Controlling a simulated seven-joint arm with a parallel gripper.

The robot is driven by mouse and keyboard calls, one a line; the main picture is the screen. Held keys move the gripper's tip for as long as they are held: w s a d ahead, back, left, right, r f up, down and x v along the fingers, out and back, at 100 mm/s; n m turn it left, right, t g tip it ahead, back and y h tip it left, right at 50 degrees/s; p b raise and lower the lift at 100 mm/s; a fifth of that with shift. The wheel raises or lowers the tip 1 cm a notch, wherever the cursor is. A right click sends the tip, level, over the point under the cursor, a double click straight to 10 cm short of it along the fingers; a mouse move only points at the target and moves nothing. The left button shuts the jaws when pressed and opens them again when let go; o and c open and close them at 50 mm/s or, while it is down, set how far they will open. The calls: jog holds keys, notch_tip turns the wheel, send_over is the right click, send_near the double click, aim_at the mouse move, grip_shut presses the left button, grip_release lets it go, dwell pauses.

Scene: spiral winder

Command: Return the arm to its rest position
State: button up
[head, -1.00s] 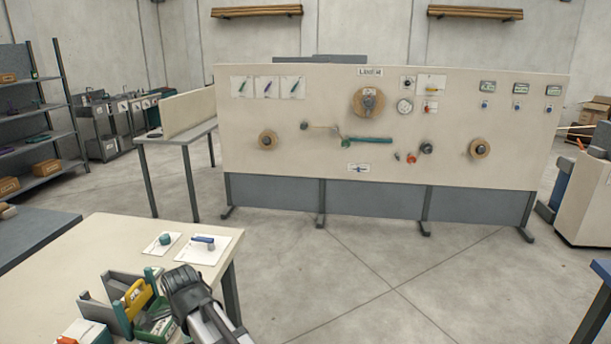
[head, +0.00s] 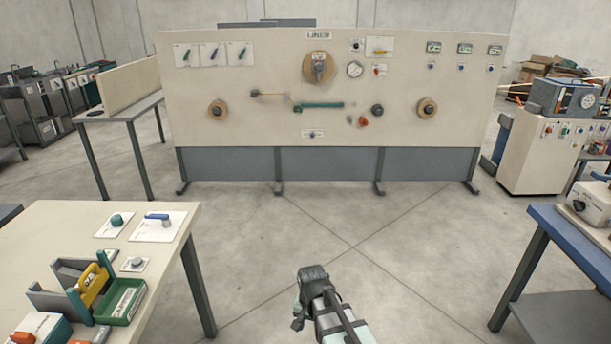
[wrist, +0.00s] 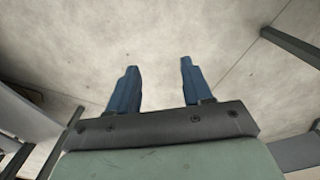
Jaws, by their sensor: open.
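My gripper (wrist: 158,88) shows in the wrist view with its two blue fingers apart and nothing between them; bare concrete floor lies beyond. In the head view my arm's end (head: 314,283) is at the bottom middle, over open floor, to the right of the cream table (head: 55,235). The fingers themselves are hard to make out there. My gripper is apart from the table and the machine panel.
The cream panel (head: 240,135) stands across the back. A blue-topped table (head: 560,235) stands at right. The floor between is clear.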

jog(key=s+d+f+n, duration=0.2)
jog(key=d+f, duration=0.1)
jog(key=d, duration=0.5)
jog(key=s+d+f+n, duration=0.15)
jog(key=d+f, duration=0.25)
jog(key=d, duration=0.4)
jog(key=s+f+g, duration=0.3)
jog(key=s+f, duration=0.6)
jog(key=s, duration=0.6)
jog(key=s+f+g, duration=0.3)
jog(key=s+f, duration=0.7)
jog(key=s, duration=0.5)
jog(key=shift+a+f+g, duration=0.25)
jog(key=shift+f+g, duration=0.05)
jog(key=shift+g, duration=0.1)
jog(key=shift+s, duration=0.1)
